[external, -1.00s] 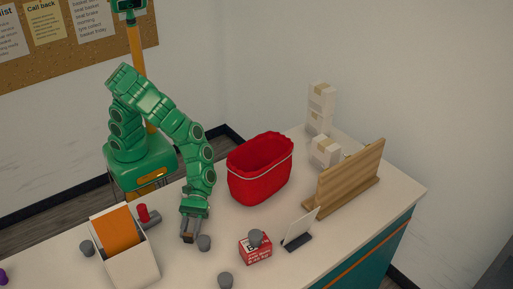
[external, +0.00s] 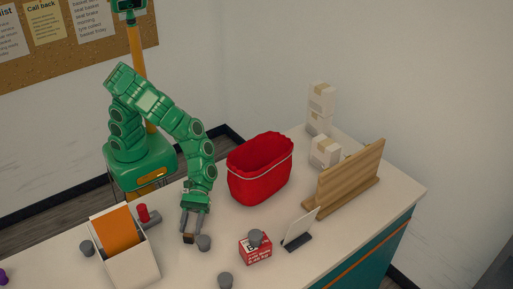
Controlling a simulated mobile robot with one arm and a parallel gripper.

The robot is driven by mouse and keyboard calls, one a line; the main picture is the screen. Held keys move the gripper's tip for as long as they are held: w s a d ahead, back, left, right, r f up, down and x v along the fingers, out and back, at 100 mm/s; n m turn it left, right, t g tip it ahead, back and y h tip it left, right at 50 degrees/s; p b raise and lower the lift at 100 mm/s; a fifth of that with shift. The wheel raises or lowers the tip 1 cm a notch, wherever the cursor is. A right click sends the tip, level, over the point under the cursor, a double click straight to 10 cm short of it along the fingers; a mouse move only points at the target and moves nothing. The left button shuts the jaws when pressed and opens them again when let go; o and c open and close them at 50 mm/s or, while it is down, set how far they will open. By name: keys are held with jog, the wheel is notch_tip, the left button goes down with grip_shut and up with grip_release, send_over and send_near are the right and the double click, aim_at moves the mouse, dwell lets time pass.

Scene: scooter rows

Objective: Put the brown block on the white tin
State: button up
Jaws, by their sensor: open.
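My gripper (external: 192,229) points down over the counter, left of centre, with its fingers apart. A small brown block (external: 188,238) shows low at the fingertips, by the left finger. Whether the fingers touch it, and what lies directly under it, I cannot tell at this size. A grey cylinder (external: 204,243) stands close to the right of the block. I cannot clearly pick out a white tin in this view.
A white box with an orange panel (external: 133,268) and a red piece (external: 143,213) are to the left. A red basket (external: 262,185) stands behind right. A red-and-white box (external: 258,253) bears a grey cylinder. A small stand (external: 298,231) and wooden rack (external: 345,182) are further right.

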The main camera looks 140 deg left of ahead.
jog(key=v, duration=0.9)
jog(key=shift+s+a+r, duration=0.2)
jog(key=shift+a, duration=0.05)
jog(key=shift+o, duration=0.4)
jog(key=shift+s+a, duration=0.1)
jog(key=shift+s, duration=0.1)
